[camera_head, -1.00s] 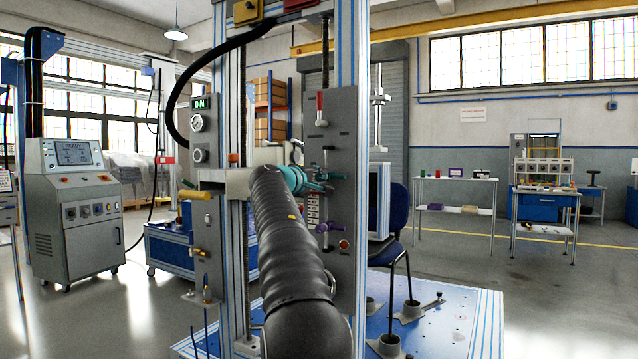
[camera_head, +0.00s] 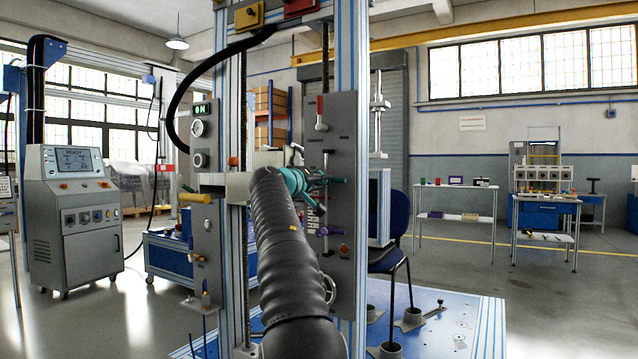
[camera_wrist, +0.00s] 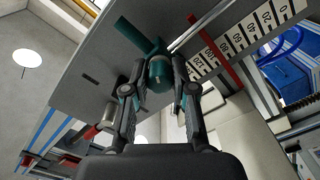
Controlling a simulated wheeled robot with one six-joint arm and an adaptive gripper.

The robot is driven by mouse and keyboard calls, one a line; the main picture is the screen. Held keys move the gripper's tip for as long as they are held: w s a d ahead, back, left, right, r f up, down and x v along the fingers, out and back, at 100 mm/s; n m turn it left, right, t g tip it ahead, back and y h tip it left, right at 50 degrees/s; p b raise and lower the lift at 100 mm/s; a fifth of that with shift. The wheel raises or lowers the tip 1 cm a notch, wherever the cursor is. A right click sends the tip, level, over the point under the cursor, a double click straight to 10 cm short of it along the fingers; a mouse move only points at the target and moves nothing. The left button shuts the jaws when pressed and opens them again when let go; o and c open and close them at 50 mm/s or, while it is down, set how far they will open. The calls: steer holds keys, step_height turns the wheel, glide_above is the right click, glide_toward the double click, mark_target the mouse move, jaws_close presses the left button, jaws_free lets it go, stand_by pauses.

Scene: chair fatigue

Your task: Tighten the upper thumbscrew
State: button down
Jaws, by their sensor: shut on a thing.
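The upper thumbscrew (camera_wrist: 160,69) is teal, with a round hub and a long wing, and sits on the grey upright plate (camera_head: 343,120). In the wrist view, the two fingers of my gripper (camera_wrist: 158,88) close around its hub from both sides. In the head view, my gripper (camera_head: 318,183) reaches the plate at the teal thumbscrew (camera_head: 337,180), and the fingers partly cover it. A purple thumbscrew (camera_head: 327,231) sits lower on the same plate.
A number scale (camera_wrist: 235,40) with a red pointer (camera_wrist: 215,48) lies beside the thumbscrew. A red-handled lever (camera_head: 320,108) is higher on the plate. A blue chair (camera_head: 392,235) stands behind the frame. A control cabinet (camera_head: 75,220) stands left.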

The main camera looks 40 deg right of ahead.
steer(key=c, duration=0.9)
jaws_free()
steer(key=shift+c, duration=0.2)
steer(key=v, duration=1.2)
steer(key=shift+f+n, duration=0.1)
steer(key=shift+n, duration=0.2)
